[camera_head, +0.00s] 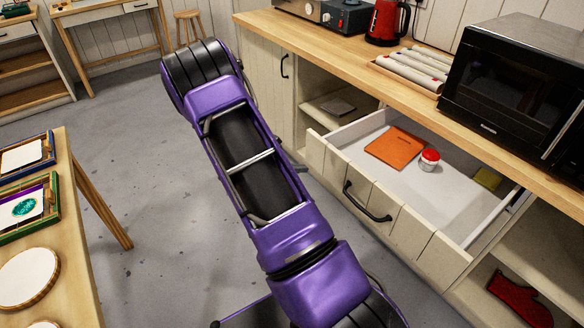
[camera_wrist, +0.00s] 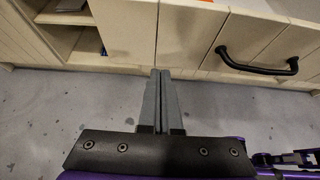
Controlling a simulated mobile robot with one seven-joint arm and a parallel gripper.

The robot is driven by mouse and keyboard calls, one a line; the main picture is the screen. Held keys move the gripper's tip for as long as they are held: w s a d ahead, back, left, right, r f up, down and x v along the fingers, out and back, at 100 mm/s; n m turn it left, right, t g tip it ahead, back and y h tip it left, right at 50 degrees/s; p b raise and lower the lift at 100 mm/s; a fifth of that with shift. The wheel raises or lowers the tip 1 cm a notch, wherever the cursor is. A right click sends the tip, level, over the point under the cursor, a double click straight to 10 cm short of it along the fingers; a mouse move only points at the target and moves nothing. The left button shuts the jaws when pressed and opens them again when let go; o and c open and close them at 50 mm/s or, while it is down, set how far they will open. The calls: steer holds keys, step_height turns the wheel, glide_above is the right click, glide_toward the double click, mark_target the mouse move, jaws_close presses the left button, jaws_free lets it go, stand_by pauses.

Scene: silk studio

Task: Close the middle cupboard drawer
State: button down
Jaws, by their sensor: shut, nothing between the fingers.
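The middle cupboard drawer (camera_head: 400,218) is pulled out below the wooden counter in the head view. Its cream plank front has a black bar handle (camera_head: 366,203). An orange book-like item (camera_head: 395,147), a small red-and-white jar (camera_head: 429,160) and a yellow item (camera_head: 487,179) lie inside. In the wrist view the drawer front (camera_wrist: 190,35) is at the top, with its handle (camera_wrist: 256,63) to the right. My gripper (camera_wrist: 161,73) is shut and empty, its tips pointing at the drawer front's lower edge. I cannot tell if they touch. The head view does not show the fingers.
A black microwave (camera_head: 515,85), a red kettle (camera_head: 387,20) and rolled items (camera_head: 412,70) stand on the counter. Open shelves flank the drawer; a red mitt (camera_head: 520,298) lies at lower right. A wooden table (camera_head: 75,240) stands left, with grey floor between.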

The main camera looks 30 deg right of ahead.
mark_target(326, 163)
steer(key=x, duration=0.4)
steer(key=r+x, duration=0.1)
steer(key=x, duration=0.1)
steer(key=shift+w+d, duration=0.1)
steer(key=shift+d, duration=1)
steer(key=shift+d, duration=0.15)
